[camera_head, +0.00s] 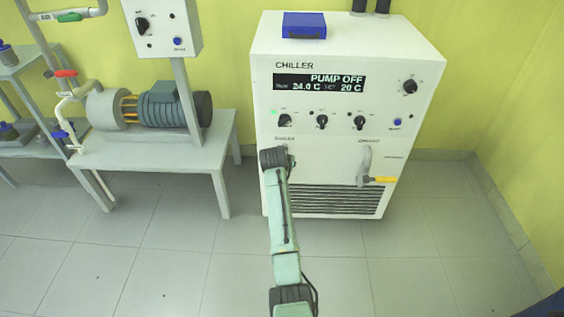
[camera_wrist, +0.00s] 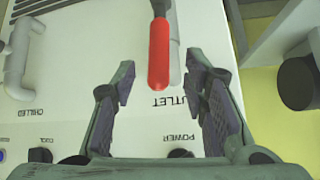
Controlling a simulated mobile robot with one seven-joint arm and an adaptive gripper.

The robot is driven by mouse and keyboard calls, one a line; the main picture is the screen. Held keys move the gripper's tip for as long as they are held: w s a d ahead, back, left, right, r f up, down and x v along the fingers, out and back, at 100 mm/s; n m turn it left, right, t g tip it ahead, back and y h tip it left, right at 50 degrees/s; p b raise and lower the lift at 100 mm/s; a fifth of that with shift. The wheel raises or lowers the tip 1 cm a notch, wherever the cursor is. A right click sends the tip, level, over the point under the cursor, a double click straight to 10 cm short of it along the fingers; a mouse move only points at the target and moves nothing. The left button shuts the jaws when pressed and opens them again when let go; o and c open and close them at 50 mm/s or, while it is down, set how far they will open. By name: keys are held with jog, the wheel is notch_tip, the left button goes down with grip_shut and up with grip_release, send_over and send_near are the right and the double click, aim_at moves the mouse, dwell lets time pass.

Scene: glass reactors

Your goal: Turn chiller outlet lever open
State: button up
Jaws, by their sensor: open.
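The outlet lever (camera_wrist: 159,55) is a red handle on the chiller's front, seen in the wrist view beside an upside-down label ending in "UTLET". It hangs from a dark stem at the top edge. My gripper (camera_wrist: 160,66) is open, with one finger on each side of the lever in the picture. Neither finger visibly touches it; the depth between them is hard to tell. In the head view the chiller (camera_head: 345,165) is a white box reading "PUMP OFF". My arm covers the red lever there, and my fingers are hidden.
A yellow lever (camera_head: 380,180) with a grey pipe sits on the chiller's lower right. Knobs (camera_head: 322,121) line the panel above. A pump (camera_head: 175,105) stands on a bench (camera_head: 150,153) to the left. Tiled floor in front is clear.

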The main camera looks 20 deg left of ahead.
jog(key=v, duration=0.6)
jog(key=shift+s, duration=0.15)
jog(key=shift+r, duration=0.1)
